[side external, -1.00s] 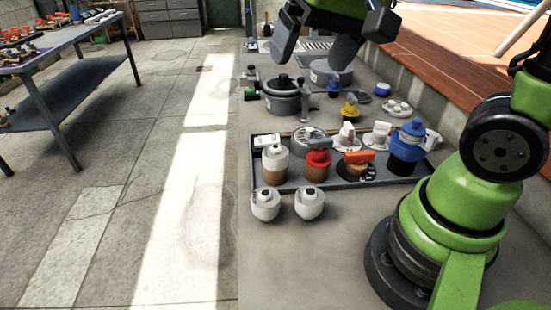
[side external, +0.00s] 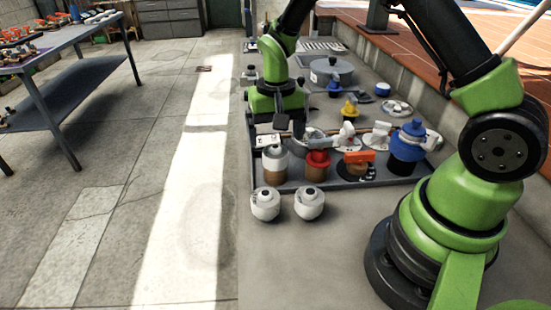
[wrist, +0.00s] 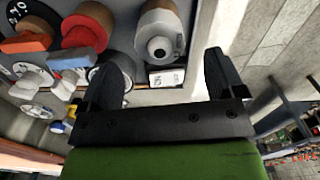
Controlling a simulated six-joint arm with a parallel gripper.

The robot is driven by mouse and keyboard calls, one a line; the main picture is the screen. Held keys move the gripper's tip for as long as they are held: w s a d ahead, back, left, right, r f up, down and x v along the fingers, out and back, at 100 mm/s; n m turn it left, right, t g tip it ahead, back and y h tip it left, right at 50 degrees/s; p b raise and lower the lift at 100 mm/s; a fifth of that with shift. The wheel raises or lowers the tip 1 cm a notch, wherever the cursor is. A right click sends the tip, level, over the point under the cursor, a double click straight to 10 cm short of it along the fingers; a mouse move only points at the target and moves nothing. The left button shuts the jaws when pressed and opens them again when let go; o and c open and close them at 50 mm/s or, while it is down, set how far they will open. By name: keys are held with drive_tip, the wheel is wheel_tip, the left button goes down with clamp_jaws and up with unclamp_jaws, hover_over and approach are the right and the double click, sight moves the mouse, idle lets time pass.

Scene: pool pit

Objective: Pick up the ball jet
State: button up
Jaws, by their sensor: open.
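No label marks the ball jet, and I cannot tell for sure which fitting it is. Two rounded white fittings, one on the left (side external: 265,205) and one on the right (side external: 310,204), each with a dark spot, stand on the bench in front of the tray. A white-topped tan fitting (side external: 275,163) stands at the tray's front left; it shows in the wrist view (wrist: 161,46) with a round grey nozzle. My gripper (wrist: 165,78) is open and empty, pointing down over the tray's back left part. Its left finger hides part of a round grey fitting (wrist: 97,72).
The grey tray (side external: 337,185) also holds a red-capped fitting (side external: 317,166), an orange-handled fitting (side external: 357,164) and a blue fitting (side external: 408,143). A small white box (wrist: 166,77) lies near my fingers. Pots stand behind.

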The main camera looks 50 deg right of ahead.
sight(275, 151)
wheel_tip(275, 151, down, 5)
drive_tip(key=shift+s+a+f, duration=0.1)
drive_tip(key=shift+a, duration=0.05)
drive_tip(key=c, duration=1)
drive_tip(key=shift+r, duration=5.1)
